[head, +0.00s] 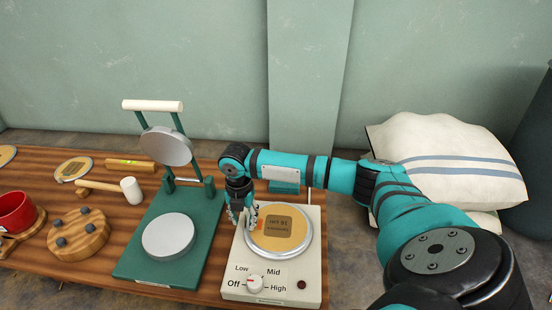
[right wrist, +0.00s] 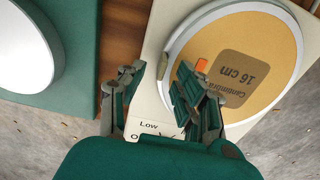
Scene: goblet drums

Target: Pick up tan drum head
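A tan drum head (head: 279,228) with a pale metallic rim and a brown label lies flat on the white hot plate (head: 240,276). In the right wrist view the drum head (right wrist: 262,62) fills the upper right, with "16 cm" on its label and a small orange mark near its left edge. My right gripper (head: 241,214) is over the left edge of the drum head. In the right wrist view the gripper (right wrist: 158,80) is open, one finger left of the rim and the other over the tan face. Contact cannot be told. My left gripper is not in view.
A green press (head: 125,267) with a grey round plate stands close left of the hot plate. A mallet (head: 131,190), a pegged wooden disc (head: 92,238), a red pot (head: 13,208) and another tan disc (head: 73,169) lie farther left. A white cushion (head: 440,150) is at right.

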